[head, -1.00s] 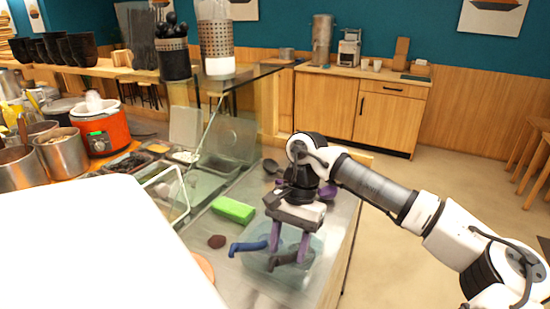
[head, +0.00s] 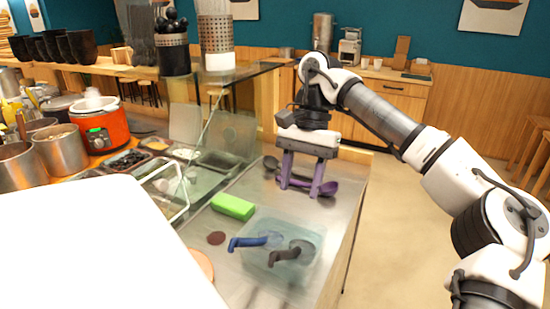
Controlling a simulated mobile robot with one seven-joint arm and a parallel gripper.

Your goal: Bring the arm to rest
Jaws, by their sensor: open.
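My gripper (head: 300,189) is in the head view, right of the middle, pointing down above the far part of the steel counter (head: 335,225). Its two purple fingers are apart, with nothing seen between them that it grips. Behind the fingers lie a purple ladle (head: 328,188) and a dark ladle (head: 270,163); the fingers partly cover them, and I cannot tell whether they touch. My arm reaches in from the right edge.
A clear bluish container (head: 285,262) holds a blue-handled ladle (head: 255,241) and a dark ladle (head: 290,254). A green block (head: 233,206) lies on the counter. A glass shelf (head: 225,75) stands left of my gripper. Open floor (head: 400,230) is to the right.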

